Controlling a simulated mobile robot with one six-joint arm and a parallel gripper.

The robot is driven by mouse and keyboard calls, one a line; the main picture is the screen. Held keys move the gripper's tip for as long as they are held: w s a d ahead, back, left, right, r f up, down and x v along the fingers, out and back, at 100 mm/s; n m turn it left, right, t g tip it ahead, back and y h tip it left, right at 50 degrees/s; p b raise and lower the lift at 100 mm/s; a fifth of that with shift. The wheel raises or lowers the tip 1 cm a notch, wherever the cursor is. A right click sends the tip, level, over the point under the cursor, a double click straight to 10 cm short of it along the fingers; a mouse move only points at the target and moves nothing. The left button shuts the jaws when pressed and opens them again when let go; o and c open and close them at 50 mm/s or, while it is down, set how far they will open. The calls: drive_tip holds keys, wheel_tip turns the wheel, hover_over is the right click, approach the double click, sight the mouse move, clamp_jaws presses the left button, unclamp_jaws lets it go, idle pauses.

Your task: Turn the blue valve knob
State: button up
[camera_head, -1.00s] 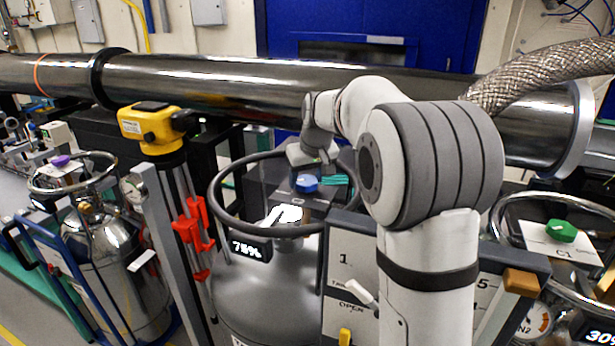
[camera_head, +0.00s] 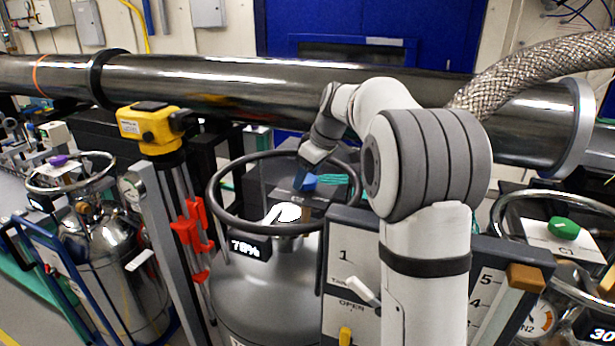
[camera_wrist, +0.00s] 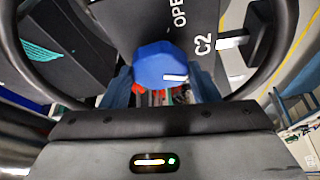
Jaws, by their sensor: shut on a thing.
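The blue valve knob (camera_head: 306,182) is on top of the middle grey tank (camera_head: 265,285), inside the tank's dark ring handle (camera_head: 222,213). In the wrist view the blue knob (camera_wrist: 161,65) shows large at the centre, with a white mark at its right side, beside a dark plate (camera_wrist: 207,70) lettered "OPE" and "C2". My gripper (camera_head: 304,178) reaches down inside the ring at the knob and is shut on it. The tank's display (camera_head: 249,247) reads about 78%.
The ring handle surrounds my gripper closely. A large dark pipe (camera_head: 230,85) runs behind, and a braided hose (camera_head: 540,70) is at the upper right. A tank with a green knob (camera_head: 563,228) stands right; one with a purple knob (camera_head: 60,160) stands left. A yellow device (camera_head: 150,125) stands nearby.

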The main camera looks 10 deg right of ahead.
drive_tip(key=n, duration=0.2)
drive_tip(key=n+g+y, duration=0.1)
drive_tip(key=n, duration=0.1)
drive_tip(key=shift+w+n+g, duration=0.1)
drive_tip(key=shift+n+g, duration=0.2)
drive_tip(key=n+p, duration=0.1)
drive_tip(key=n+g, duration=0.1)
drive_tip(key=n, duration=0.1)
drive_tip(key=shift+w+r+n+p, duration=0.1)
drive_tip(key=shift+w+n+p, duration=0.05)
drive_tip(key=shift+n+p, duration=0.2)
drive_tip(key=n+g+p, duration=0.2)
drive_tip(key=n, duration=0.2)
drive_tip(key=shift+w+n+g+h+p, duration=0.1)
drive_tip(key=shift+n+g+h+p, duration=0.2)
drive_tip(key=shift+n+p, duration=0.5)
drive_tip(key=shift+w+n+g+h+p, duration=0.1)
drive_tip(key=shift+n+g+h+p, duration=0.25)
drive_tip(key=shift+n, duration=0.8)
drive_tip(key=shift+y, duration=0.25)
drive_tip(key=o, duration=1)
